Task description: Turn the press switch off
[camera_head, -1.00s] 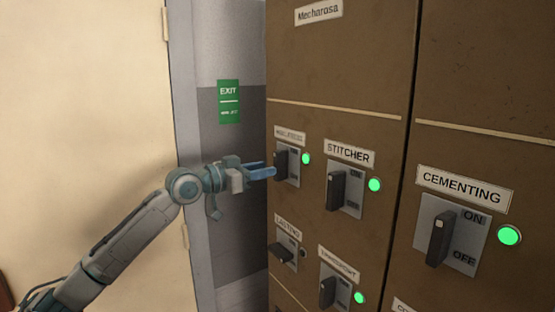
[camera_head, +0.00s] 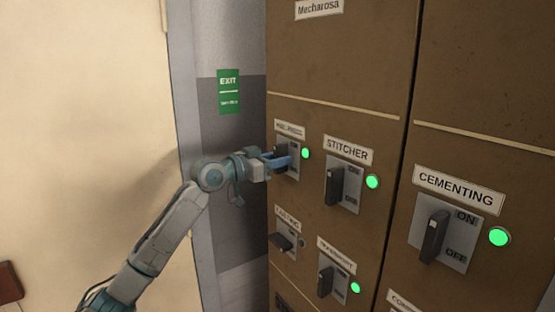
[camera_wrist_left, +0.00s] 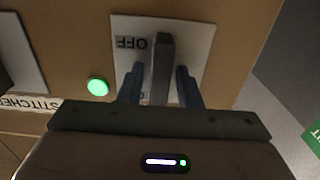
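The press switch (camera_wrist_left: 160,66) is a dark lever on a pale plate (camera_wrist_left: 190,35), at the upper left of the cabinet in the head view. Its label (camera_head: 290,129) is small and hard to read. Its lamp (camera_head: 305,153) is lit green, as it also shows in the wrist view (camera_wrist_left: 97,87). My left gripper (camera_head: 278,160) is at this switch and partly hides it in the head view. In the wrist view its two blue fingers (camera_wrist_left: 160,86) stand either side of the lever, with small gaps, so it is open around it. My right gripper is not in view.
The stitcher switch (camera_head: 334,186) is close by on the right, with a green lamp (camera_head: 372,181). The lasting switch (camera_head: 281,242) is below, its lamp dark. The cementing switch (camera_head: 434,236) is farther right. A grey wall with an EXIT sign (camera_head: 228,91) is left of the cabinet.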

